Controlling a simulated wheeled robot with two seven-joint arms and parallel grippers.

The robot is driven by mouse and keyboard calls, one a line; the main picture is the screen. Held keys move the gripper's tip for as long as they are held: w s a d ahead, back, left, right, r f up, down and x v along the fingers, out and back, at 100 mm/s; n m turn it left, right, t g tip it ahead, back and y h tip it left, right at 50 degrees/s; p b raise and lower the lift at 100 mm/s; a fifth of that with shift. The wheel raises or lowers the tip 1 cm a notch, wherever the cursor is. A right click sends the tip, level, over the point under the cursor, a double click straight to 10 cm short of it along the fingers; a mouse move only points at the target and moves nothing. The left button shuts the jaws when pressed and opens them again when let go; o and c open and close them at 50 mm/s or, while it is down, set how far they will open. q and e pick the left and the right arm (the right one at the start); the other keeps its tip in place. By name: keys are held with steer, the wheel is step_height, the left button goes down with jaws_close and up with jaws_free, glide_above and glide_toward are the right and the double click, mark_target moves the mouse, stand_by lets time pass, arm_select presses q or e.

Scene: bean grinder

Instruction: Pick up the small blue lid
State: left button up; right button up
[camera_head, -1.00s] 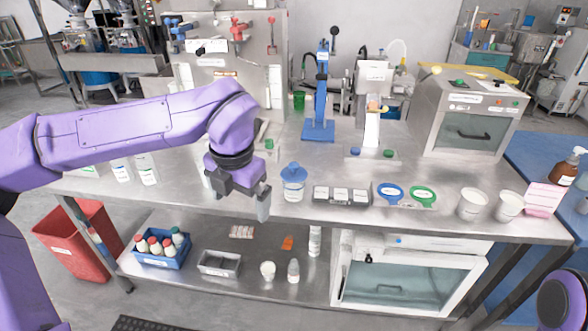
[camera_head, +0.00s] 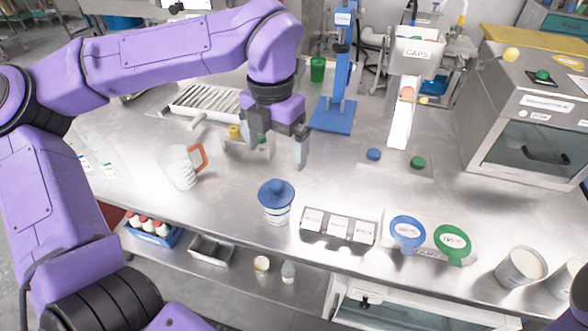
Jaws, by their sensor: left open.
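A small blue round cap (camera_head: 373,154) lies on a flat plate on the steel table, left of a green one (camera_head: 417,162). A wider blue lid (camera_head: 276,192) with a raised knob sits on a white jar (camera_head: 277,215) near the table's front. I cannot tell from the picture alone which of the two is the lid meant. My left gripper (camera_head: 275,145) is open and empty, its fingers pointing down, above the table. In the picture it is just above and beyond the jar and left of the small blue cap. My right gripper is not in view.
A blue stand (camera_head: 340,85) rises behind the left gripper. A labelled block (camera_head: 338,228) and blue (camera_head: 407,231) and green (camera_head: 452,242) scoops lie right of the jar. A steel oven-like box (camera_head: 530,115) is at right.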

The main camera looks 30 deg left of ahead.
mark_target(276, 182)
arm_select(q)
steer(key=shift+w+f, duration=0.15)
steer(key=shift+f, duration=0.15)
steer(key=f, duration=0.9)
steer(key=shift+s+a+f, duration=0.1)
steer(key=shift+s+f, duration=0.2)
steer(key=shift+s, duration=0.1)
steer(key=c, duration=0.9)
